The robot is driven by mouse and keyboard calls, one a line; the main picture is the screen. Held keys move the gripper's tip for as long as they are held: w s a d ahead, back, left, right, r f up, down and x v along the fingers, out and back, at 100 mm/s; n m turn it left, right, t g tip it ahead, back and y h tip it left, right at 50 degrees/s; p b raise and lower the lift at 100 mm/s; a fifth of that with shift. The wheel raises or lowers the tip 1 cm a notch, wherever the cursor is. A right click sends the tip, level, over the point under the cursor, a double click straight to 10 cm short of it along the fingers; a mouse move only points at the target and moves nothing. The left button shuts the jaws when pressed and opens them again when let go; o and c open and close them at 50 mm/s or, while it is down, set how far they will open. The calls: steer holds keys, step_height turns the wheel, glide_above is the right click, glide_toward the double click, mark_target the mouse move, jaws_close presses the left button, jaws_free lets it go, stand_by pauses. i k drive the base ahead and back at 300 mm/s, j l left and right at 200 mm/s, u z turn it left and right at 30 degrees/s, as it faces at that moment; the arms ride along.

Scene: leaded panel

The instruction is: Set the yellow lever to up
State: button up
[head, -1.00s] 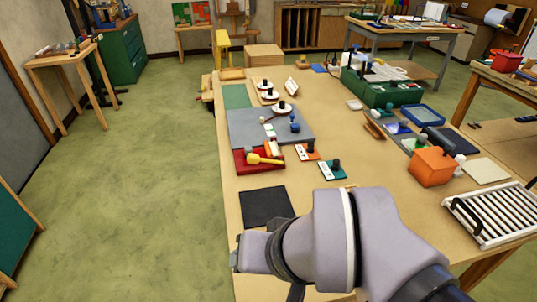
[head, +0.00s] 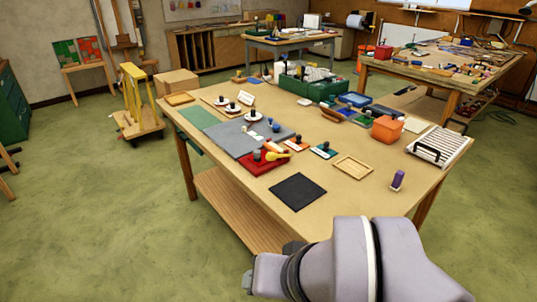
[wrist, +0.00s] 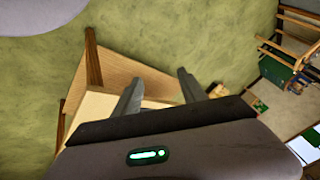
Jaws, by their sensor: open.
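The yellow lever (head: 277,156) is small in the head view. It lies over a red base (head: 262,165) near the left edge of the workbench and seems to point to the right. A dark knob stands beside it on the same base. My gripper (wrist: 160,82) shows in the wrist view with its two fingers apart and nothing between them. Its fingers are over the floor and the bench's lower parts, well away from the lever. In the head view my wrist hides the bottom of the picture. The lever does not show clearly in the wrist view.
The workbench (head: 335,205) also holds a black mat (head: 297,191), a wooden tray (head: 353,167), a purple-topped item (head: 398,179), an orange box (head: 386,129) and a white slatted rack (head: 440,146). A yellow stand (head: 134,95) is at the left. The floor in front is clear.

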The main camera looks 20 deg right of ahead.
mark_target(274, 150)
steer(key=i+j+z, duration=0.65)
steer(key=i, duration=0.25)
steer(key=i+j+z, duration=0.35)
steer(key=i+z, duration=0.15)
steer(key=i+j, duration=0.05)
steer(key=i, duration=0.05)
